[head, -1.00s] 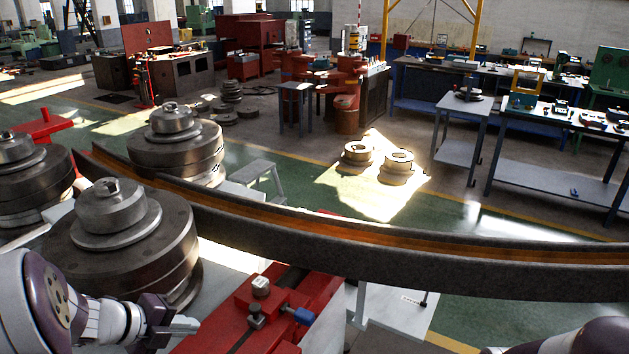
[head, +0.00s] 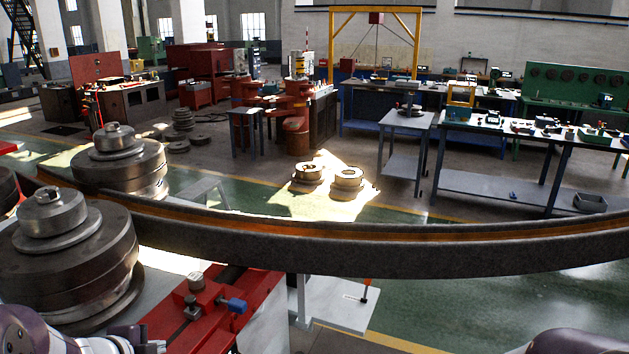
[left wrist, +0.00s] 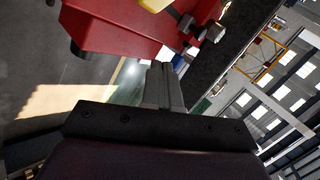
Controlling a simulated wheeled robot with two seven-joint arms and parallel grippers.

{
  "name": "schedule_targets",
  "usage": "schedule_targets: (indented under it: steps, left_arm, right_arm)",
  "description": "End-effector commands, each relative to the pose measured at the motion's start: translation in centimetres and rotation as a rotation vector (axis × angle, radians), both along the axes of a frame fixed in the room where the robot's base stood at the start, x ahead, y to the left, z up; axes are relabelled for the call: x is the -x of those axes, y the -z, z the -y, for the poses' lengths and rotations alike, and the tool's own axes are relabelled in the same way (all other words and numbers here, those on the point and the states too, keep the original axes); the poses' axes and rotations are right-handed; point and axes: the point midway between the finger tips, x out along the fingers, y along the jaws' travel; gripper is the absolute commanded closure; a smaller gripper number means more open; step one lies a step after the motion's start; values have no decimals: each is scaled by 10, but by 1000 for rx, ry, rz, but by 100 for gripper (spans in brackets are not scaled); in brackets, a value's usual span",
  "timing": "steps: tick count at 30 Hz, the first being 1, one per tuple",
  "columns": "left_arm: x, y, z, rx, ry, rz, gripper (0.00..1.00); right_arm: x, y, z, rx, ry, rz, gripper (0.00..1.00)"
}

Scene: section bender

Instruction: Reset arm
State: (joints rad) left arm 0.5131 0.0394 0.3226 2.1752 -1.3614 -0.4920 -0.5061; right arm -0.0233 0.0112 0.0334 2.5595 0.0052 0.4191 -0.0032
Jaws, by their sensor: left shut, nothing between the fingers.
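My left gripper (head: 157,347) shows at the bottom left of the head view, its fingers together and empty. It is beside the red machine block (head: 215,306), just left of and below it, apart from the curved beam. In the left wrist view the closed fingers (left wrist: 163,86) point toward the red block (left wrist: 115,25). The long curved dark metal beam (head: 330,246) spans the head view, passing the large steel rollers (head: 65,243) on the left. My right arm shows only as a purple link at the bottom right; its gripper is out of the picture.
A second stacked roller (head: 120,165) stands behind the beam. Two pale spools (head: 346,178) sit on the sunlit floor. Workbenches (head: 500,190) line the right side. Open green floor (head: 470,310) lies below the beam on the right.

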Motion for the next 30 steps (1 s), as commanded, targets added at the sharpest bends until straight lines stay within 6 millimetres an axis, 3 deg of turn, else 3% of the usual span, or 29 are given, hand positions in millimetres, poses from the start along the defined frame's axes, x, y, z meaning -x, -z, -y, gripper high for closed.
schedule_targets:
  steps: [4, 7, 12, 15, 19, 30]
  left_arm:
    - [7, 30, 11, 131, -313, -81, 100]
    - [29, 58, 26, 259, -591, -188, 100]
    - [108, 111, 81, 487, -1099, -484, 100]
    - [141, 121, 106, 552, -1267, -611, 100]
    - [157, 123, 119, 581, -1349, -676, 100]
    - [157, 122, 119, 582, -1351, -676, 100]
  right_arm:
    - [0, 23, 0, 0, 0, 0, 45]
    - [0, 38, 0, 0, 0, 0, 45]
    - [1, 63, 0, 0, 0, -1, 45]
    - [0, 67, 0, 0, 0, 0, 45]
    - [0, 67, 0, 0, 0, 0, 45]
    - [0, 66, 0, 0, 0, 0, 45]
